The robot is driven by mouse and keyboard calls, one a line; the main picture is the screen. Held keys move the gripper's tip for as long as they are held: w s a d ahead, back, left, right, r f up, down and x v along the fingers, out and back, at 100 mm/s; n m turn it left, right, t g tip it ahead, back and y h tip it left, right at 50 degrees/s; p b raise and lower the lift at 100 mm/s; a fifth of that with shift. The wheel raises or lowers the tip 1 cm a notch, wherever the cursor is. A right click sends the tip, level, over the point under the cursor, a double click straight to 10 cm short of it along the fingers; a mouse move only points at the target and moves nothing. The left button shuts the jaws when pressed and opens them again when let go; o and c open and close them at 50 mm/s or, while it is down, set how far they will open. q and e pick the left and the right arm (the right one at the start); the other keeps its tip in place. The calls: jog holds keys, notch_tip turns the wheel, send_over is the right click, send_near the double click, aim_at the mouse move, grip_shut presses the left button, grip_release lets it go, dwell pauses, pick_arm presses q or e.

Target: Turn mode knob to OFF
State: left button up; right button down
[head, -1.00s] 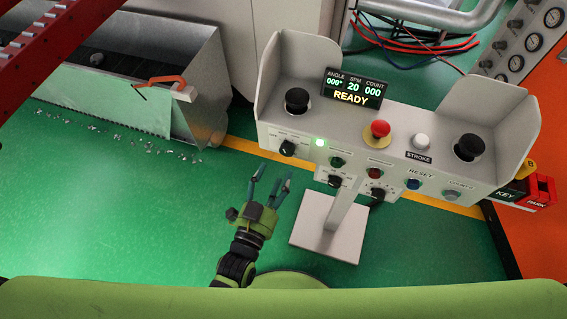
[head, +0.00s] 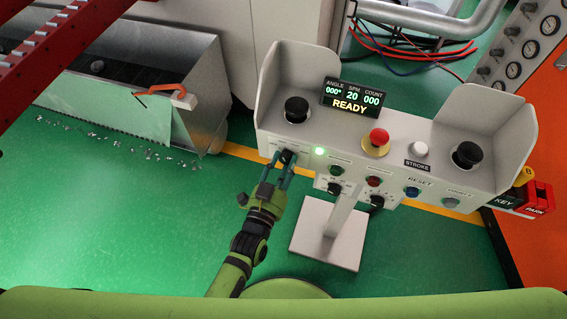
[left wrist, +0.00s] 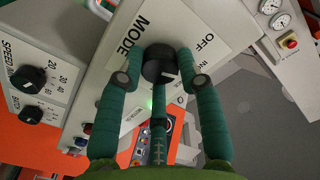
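The black mode knob (left wrist: 158,62) sits on a white plate (left wrist: 138,38) lettered MODE, with OFF printed up and right of the knob. A pale mark on the knob points to the lower right, away from OFF. In the head view, my left gripper (head: 276,172) is at the control box's (head: 400,135) left front face, partly covering the mode knob (head: 288,156). My right gripper is not in view.
The display (head: 351,97) reads READY, and a green lamp (head: 320,152) glows beside the mode knob. A red mushroom button (head: 379,136) and several other knobs and buttons are close by. Side shields (head: 283,80) rise at the box's ends.

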pick_arm(q)
jog(key=shift+r, duration=0.1)
jog(key=n, duration=0.3)
jog(key=shift+n+p, duration=0.3)
jog(key=shift+n, duration=0.1)
jog(key=shift+w+n, duration=0.1)
jog(key=shift+n, duration=2)
jog(key=shift+r, duration=0.1)
jog(key=o, duration=1.1)
jog(key=shift+o, duration=0.2)
